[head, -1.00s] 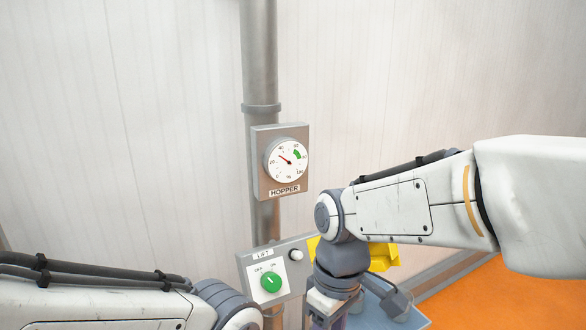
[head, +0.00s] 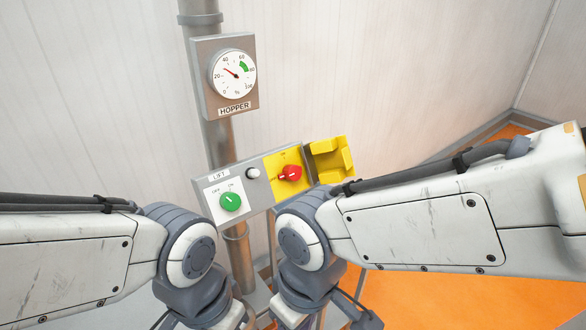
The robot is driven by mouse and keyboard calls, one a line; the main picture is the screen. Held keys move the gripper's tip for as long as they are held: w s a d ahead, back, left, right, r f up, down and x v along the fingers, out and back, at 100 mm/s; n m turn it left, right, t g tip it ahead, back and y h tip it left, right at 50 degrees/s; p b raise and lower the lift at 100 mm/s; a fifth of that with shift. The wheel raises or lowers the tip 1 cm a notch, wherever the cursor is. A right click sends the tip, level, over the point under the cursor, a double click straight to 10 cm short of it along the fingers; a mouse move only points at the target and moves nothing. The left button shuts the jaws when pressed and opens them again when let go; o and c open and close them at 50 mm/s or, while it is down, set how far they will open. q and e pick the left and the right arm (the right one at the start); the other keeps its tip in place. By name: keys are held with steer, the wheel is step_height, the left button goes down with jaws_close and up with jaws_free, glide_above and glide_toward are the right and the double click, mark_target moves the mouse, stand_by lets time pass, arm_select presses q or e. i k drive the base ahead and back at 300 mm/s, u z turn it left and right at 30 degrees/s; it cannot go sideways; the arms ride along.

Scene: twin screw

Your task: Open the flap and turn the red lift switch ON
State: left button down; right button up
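The red switch (head: 290,173) sits on a yellow plate at the right part of the lift panel (head: 259,202) and is uncovered. The yellow flap (head: 332,160) is swung open to the right of the plate, its hollow inside showing. A green knob (head: 230,202) is on the white left plate of the panel, under OFF and ON marks. Both my arms reach in below the panel, left arm at the lower left and right arm at the lower right. Their wrists show, but both grippers are cut off or hidden at the bottom edge.
A hopper gauge (head: 233,74) hangs on a grey vertical pole (head: 202,50) above the panel. A small white button (head: 253,173) is between the green knob and the red switch. The orange floor (head: 420,297) is open at the right.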

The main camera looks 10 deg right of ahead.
mark_target(291, 172)
steer(key=z, duration=0.55)
steer(key=k, duration=1.3)
steer(key=u, duration=0.05)
steer(key=i, duration=0.9)
steer(key=z, duration=0.35)
